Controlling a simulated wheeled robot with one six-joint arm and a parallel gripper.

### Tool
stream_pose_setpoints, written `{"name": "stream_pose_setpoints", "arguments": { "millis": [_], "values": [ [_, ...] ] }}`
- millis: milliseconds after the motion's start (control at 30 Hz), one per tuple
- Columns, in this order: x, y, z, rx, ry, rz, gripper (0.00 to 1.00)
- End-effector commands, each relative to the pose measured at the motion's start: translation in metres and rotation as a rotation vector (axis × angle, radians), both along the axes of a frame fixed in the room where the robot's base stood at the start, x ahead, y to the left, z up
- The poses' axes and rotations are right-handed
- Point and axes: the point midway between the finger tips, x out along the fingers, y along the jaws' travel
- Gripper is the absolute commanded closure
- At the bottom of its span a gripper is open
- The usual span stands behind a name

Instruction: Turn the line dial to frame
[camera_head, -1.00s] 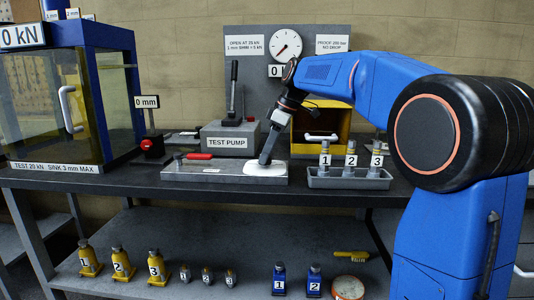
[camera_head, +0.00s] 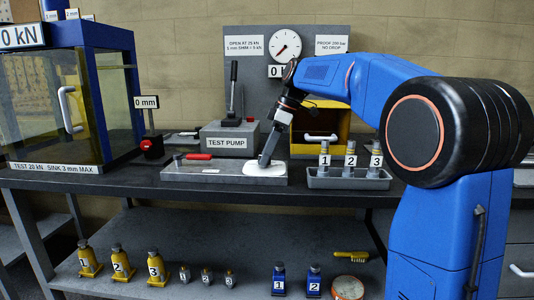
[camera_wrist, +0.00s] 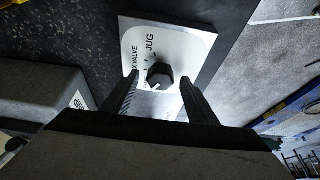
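The line dial is a dark knob (camera_wrist: 160,76) on a white label plate (camera_wrist: 198,42) in the wrist view. Label words "JUG" and part of "VALVE" show; the word "frame" is not readable. A small pale mark on the knob points toward the lower side of the picture. My gripper (camera_wrist: 159,82) has one finger on each side of the knob, with a visible gap on both sides, so it is open. In the head view my gripper (camera_head: 265,160) reaches down to the white plate (camera_head: 262,172) on the bench; the knob is hidden there.
The test pump (camera_head: 227,143) with its upright lever stands behind the plate. A red-handled tool (camera_head: 198,156) lies left of it. A grey tray (camera_head: 348,181) with numbered cylinders sits to the right, before a yellow box (camera_head: 318,130). A glass-sided cabinet (camera_head: 60,100) stands left.

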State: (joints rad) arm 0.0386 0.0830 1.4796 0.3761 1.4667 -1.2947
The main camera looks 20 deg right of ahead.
Motion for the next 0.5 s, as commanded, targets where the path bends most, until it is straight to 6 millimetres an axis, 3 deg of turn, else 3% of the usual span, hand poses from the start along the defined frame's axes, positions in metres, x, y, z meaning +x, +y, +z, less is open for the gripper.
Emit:
{"name": "stream_pose_setpoints", "arguments": {
  "millis": [333,500],
  "values": [
    [0.0,-0.001,0.003,0.001,0.0,0.0,0.48],
    [-0.002,-0.008,0.022,0.0,-0.002,-0.001,0.48]
  ]
}}
